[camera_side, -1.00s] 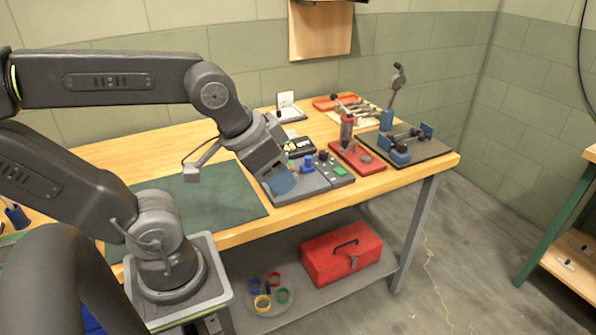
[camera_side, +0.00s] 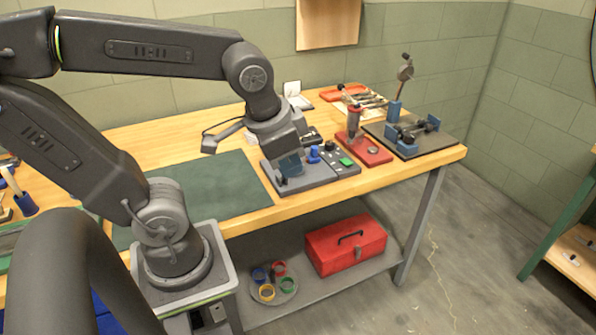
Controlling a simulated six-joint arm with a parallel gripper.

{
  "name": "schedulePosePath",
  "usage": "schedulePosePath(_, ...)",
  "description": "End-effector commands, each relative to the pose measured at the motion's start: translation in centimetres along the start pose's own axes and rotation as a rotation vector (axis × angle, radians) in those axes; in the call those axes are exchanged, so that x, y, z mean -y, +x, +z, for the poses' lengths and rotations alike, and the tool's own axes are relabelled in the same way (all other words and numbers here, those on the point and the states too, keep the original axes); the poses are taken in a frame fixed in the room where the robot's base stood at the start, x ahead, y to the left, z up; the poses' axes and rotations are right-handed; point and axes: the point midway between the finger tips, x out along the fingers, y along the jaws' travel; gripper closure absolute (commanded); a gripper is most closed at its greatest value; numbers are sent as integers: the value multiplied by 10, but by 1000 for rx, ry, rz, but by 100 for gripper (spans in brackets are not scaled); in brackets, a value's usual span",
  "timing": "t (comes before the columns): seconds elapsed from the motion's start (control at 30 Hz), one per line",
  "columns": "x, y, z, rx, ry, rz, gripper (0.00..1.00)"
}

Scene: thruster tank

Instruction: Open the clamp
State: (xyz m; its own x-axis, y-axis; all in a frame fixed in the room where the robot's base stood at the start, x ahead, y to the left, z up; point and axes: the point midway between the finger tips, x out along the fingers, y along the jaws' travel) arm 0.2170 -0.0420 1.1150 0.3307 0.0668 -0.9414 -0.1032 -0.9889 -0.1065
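I cannot tell for sure which fixture is the clamp. My gripper (camera_side: 291,166) points down over the grey plate at the bench's front middle, well left of that fixture. Its fingertips look bluish and overlap the plate's parts in this view. Whether the fingers are open or shut does not show, nor whether they touch anything.
A red base (camera_side: 378,155) with an upright grey-and-red tool stands between the grey plate (camera_side: 309,185) and the blue fixture. A box with green and dark buttons (camera_side: 342,160) sits beside the plate. A green mat (camera_side: 212,192) lies clear at left. A red toolbox (camera_side: 345,247) is on the shelf below.

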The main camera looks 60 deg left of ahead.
Motion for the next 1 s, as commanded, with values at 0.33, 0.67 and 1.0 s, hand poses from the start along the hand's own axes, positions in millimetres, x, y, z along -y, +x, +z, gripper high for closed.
schedulePosePath(0.33, 17, 41, -30, 397, 344, -136, 100)
schedulePosePath(0.67, 28, 91, -60, 762, 650, -278, 100)
schedulePosePath(1.0, 29, 146, -85, 1085, 896, -425, 100)
